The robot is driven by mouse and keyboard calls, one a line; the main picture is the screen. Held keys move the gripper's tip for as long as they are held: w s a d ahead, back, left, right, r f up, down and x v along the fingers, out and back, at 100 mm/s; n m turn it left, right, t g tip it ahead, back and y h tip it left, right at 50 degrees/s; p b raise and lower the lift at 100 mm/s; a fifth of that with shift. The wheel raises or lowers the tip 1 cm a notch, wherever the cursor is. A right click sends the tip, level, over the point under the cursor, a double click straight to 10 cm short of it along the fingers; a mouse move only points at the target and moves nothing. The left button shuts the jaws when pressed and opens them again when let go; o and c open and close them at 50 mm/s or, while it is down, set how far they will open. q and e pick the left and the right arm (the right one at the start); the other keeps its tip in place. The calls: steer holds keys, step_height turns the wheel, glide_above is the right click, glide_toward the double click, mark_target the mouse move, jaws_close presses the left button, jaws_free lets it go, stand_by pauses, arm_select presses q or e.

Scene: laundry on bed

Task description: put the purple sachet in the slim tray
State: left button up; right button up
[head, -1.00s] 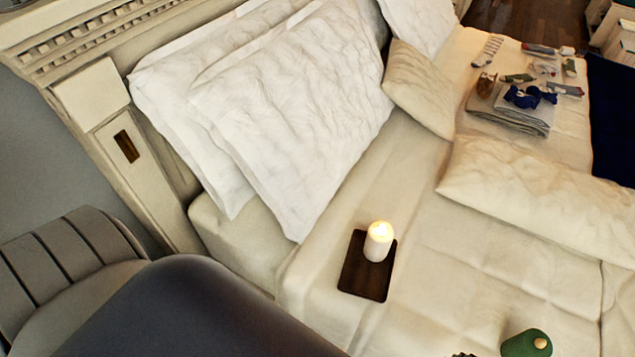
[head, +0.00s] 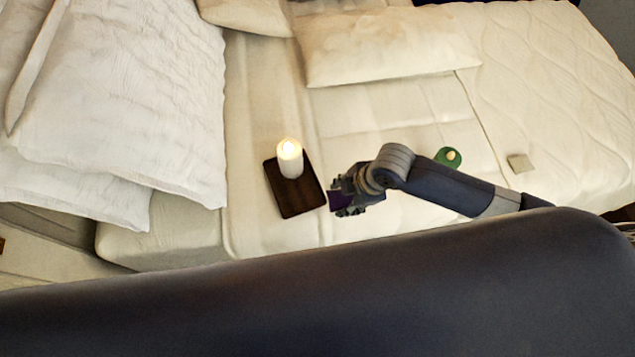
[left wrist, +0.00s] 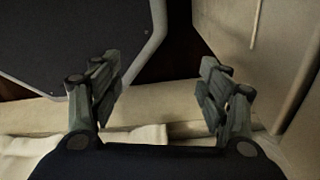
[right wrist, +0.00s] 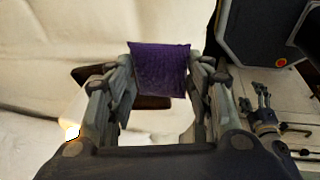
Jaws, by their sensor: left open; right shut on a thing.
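The purple sachet (head: 341,199) is between the fingers of my right gripper (head: 347,196). In the right wrist view the sachet (right wrist: 160,70) spans the gap between the fingertips, held clear of the bed. The slim tray (head: 298,205), dark brown and flat, lies on the bed just left of the right gripper in the head view. A lit white candle (head: 289,158) stands on its far part; the near part is bare. In the right wrist view the tray (right wrist: 95,75) is partly hidden behind sachet and finger. My left gripper (left wrist: 160,90) is open and empty, outside the head view.
A green round object (head: 447,157) and a small pale square (head: 520,163) lie on the bed to the right. White pillows (head: 130,90) are at the left, and a cream cushion (head: 385,45) is at the back. The bedding around the tray is clear.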

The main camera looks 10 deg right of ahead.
steer(key=w+a, duration=0.3)
steer(key=w+a+p, duration=0.1)
steer(key=w+a, duration=0.1)
steer(key=shift+f, duration=0.35)
steer(key=x, duration=0.3)
steer(key=shift+d+f+p, duration=0.1)
steer(key=shift+f+p, duration=0.2)
steer(key=shift+p, duration=0.05)
arm_select(q)
steer(key=shift+a+r, duration=0.25)
steer(key=shift+r, duration=0.25)
steer(key=shift+a+r, duration=0.25)
steer(key=shift+r, duration=0.25)
arm_select(e)
steer(key=shift+f, duration=0.1)
steer(key=shift+f, duration=0.1)
steer(key=shift+f+b, duration=0.3)
steer(key=shift+f, duration=0.1)
arm_select(q)
steer(key=shift+s+d+f, duration=0.1)
steer(key=shift+f, duration=0.25)
arm_select(e)
steer(key=shift+s+f, duration=0.1)
steer(key=shift+d, duration=0.1)
steer(key=o, duration=0.8)
steer(key=shift+o, duration=0.2)
steer(key=shift+f, duration=0.1)
